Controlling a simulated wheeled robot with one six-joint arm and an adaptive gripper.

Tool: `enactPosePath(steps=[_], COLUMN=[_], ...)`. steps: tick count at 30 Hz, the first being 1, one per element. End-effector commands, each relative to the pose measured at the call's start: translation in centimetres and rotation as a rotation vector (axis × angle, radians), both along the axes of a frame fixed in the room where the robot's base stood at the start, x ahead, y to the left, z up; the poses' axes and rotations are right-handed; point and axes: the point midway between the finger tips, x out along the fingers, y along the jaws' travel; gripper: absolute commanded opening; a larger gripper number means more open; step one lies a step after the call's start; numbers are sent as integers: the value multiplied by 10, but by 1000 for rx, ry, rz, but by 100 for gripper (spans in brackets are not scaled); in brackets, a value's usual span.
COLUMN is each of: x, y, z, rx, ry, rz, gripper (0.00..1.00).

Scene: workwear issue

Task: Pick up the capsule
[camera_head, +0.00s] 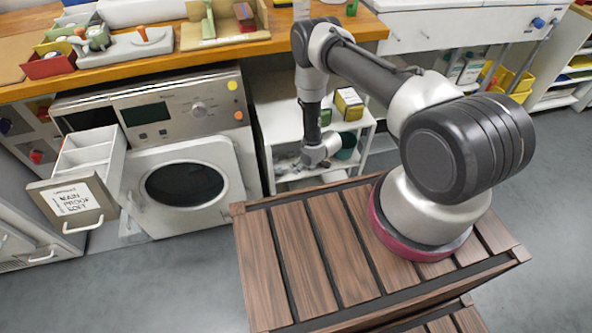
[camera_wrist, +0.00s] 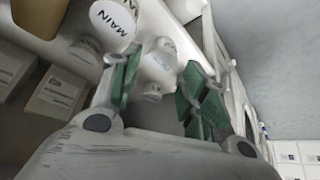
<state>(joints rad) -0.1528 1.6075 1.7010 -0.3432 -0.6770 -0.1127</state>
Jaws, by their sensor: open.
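My gripper (camera_wrist: 162,78) is open, with its two green-padded fingers apart in the wrist view. A small white rounded piece (camera_wrist: 160,54) shows between and beyond the fingertips, with a smaller white piece (camera_wrist: 152,92) nearer to me. Either could be the capsule; I cannot tell for sure. Neither is visibly held. A white round lid marked MAIN (camera_wrist: 115,18) lies up and left of the fingers. In the head view my gripper (camera_head: 320,152) hangs down at the white shelf unit (camera_head: 284,92); the capsule cannot be made out there.
White boxes (camera_wrist: 58,92) stand left of the fingers in the wrist view. In the head view, a yellow-green box (camera_head: 349,103) and a teal container (camera_head: 346,148) are on the shelf unit. A washing machine (camera_head: 185,185) and an open drawer (camera_head: 75,203) are left.

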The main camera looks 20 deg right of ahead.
Motion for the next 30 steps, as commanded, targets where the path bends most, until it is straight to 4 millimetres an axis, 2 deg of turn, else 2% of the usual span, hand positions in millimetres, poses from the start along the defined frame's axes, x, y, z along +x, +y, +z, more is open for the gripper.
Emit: enactPosePath(steps=[6,15,20,30], x=[12,15,15,15], y=[10,11,11,11], z=[-30,-36,-36,-35], rx=[-1,-2,-2,-2], ry=[1,1,1,1], rz=[1,0,0,0], gripper=[45,45,18,18])
